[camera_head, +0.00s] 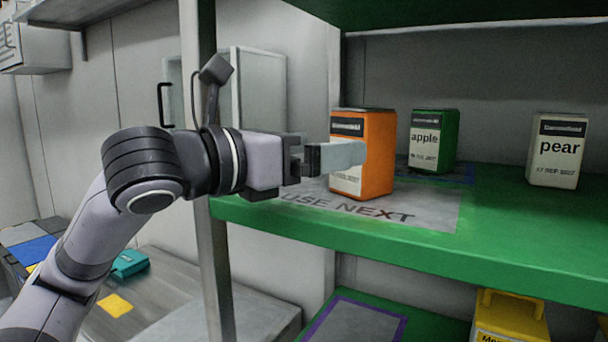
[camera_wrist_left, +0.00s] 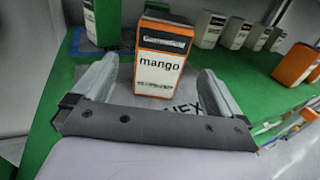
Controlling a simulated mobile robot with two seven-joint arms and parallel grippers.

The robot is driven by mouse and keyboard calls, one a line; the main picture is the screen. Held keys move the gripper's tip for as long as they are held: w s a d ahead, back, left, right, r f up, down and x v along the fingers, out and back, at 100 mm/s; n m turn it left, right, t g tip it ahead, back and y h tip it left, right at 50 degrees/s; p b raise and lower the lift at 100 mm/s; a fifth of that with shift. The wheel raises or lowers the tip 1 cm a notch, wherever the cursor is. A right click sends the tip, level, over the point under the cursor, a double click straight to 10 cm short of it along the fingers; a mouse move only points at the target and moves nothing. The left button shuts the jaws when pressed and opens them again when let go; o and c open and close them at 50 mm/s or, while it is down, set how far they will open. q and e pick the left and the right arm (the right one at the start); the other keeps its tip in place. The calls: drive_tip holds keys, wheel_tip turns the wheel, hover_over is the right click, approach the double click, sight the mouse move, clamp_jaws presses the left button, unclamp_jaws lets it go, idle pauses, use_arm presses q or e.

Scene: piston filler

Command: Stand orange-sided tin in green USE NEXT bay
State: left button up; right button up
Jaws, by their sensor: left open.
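The orange-sided tin (camera_head: 378,150) stands upright on the grey USE NEXT mat (camera_head: 425,213) of the green shelf. In the left wrist view its mango label (camera_wrist_left: 160,65) faces my gripper. My left gripper (camera_head: 345,156) is open at the tin's front. In the left wrist view the fingers (camera_wrist_left: 158,78) are spread to either side of the tin, with a gap visible on each side. The mat's lettering is partly covered by my gripper in the left wrist view. My right gripper is out of view.
A green-sided apple tin (camera_head: 425,140) stands behind and right of the orange one, and a pear tin (camera_head: 558,150) stands farther right. A metal post (camera_head: 207,100) is at the shelf's left end. A yellow container (camera_head: 510,318) is below. The green shelf between apple and pear is clear.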

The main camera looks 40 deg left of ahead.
use_arm(q)
drive_tip(key=shift+s+a+b, duration=0.1)
drive_tip(key=shift+s+b, duration=0.25)
drive_tip(key=shift+s, duration=0.5)
